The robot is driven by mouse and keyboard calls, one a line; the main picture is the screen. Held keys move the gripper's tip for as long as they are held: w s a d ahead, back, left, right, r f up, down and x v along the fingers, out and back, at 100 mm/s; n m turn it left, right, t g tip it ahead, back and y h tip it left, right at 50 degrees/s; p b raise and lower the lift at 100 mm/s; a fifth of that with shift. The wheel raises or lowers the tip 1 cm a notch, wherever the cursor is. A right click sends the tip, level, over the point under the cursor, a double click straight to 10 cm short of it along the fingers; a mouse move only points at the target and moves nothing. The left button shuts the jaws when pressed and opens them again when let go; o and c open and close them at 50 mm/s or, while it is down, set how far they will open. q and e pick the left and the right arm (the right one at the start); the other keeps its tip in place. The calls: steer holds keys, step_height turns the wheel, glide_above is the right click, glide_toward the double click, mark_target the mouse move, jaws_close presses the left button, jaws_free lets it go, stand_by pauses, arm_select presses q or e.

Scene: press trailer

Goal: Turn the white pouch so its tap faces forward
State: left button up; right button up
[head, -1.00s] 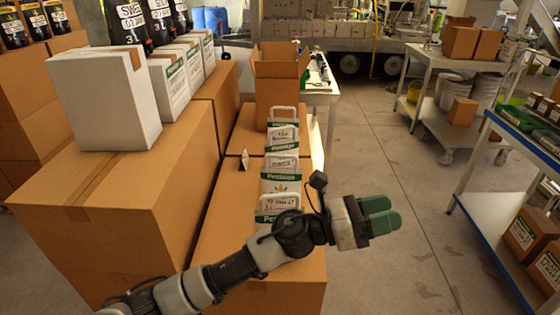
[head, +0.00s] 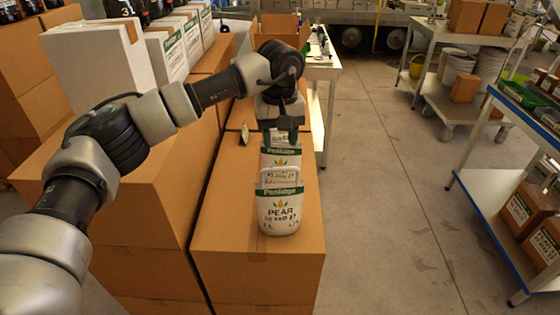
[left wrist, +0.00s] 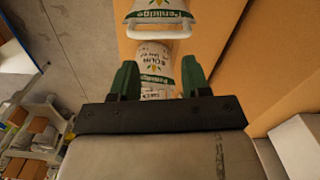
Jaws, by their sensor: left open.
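White pouches with green bands stand in a row on a cardboard box (head: 230,262). My left gripper points down over the far part of the row. In the left wrist view it is open (left wrist: 160,72), with green fingers apart and a pouch (left wrist: 153,60) showing in the gap beyond them. Another pouch with a handle (left wrist: 160,18) shows above it. I cannot make out a tap. My right gripper is out of view.
White cartons (head: 95,72) stand on taller cardboard boxes at left. A small dark card (head: 245,134) stands left of the row. An open carton (head: 285,25) is behind my arm. The floor (head: 385,200) to the right is clear up to a blue-edged shelf (head: 500,185).

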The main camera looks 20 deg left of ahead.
mark_target(280, 168)
arm_select(q)
steer(key=n, duration=0.8)
steer(key=shift+p, duration=0.4)
steer(key=n, duration=0.4)
steer(key=shift+n+p, duration=0.3)
steer(key=n+p, duration=0.1)
steer(key=n, duration=0.3)
step_height(280, 168, down, 10)
steer(key=b, duration=0.6)
steer(key=shift+c, duration=0.3)
jaws_close()
